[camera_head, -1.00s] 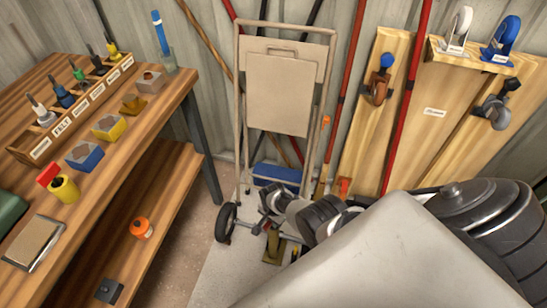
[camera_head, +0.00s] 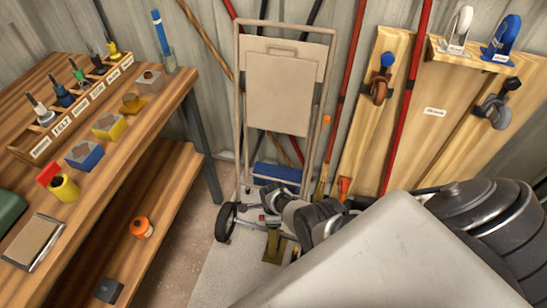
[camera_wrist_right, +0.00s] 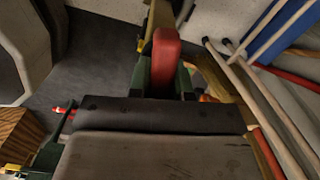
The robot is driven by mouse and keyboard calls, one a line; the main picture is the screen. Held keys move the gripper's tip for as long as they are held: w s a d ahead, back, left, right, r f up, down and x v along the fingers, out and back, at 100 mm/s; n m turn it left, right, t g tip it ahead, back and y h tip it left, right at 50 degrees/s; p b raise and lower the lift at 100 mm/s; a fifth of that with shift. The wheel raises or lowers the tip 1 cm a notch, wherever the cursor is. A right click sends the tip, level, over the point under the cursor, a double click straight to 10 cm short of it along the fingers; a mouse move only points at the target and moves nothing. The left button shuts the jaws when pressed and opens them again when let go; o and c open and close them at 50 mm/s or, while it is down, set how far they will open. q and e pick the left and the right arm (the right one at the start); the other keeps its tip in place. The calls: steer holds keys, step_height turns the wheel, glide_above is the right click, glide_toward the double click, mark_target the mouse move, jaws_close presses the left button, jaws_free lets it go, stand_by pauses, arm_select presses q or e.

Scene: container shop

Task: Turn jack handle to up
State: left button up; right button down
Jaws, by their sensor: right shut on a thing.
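The jack handle (camera_wrist_right: 165,62) shows in the right wrist view as a red grip. My right gripper (camera_wrist_right: 163,85) is shut on it, with a dark finger on each side. In the head view my right gripper (camera_head: 267,219) is small and low, in front of the hand truck. An olive jack base (camera_head: 273,247) stands on the floor just below it. The handle's lower end and most of the jack are hidden by my gripper and arm. My left gripper is in neither view.
The hand truck (camera_head: 240,130) stands close behind, with a blue box (camera_head: 277,173) low in its frame. A workbench (camera_head: 150,110) with tools is at left. Bare floor lies between bench and truck.

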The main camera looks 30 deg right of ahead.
steer(key=shift+m, duration=1.6)
steer(key=c, duration=1)
jaws_free()
steer(key=shift+c, duration=0.2)
steer(key=shift+r, duration=0.15)
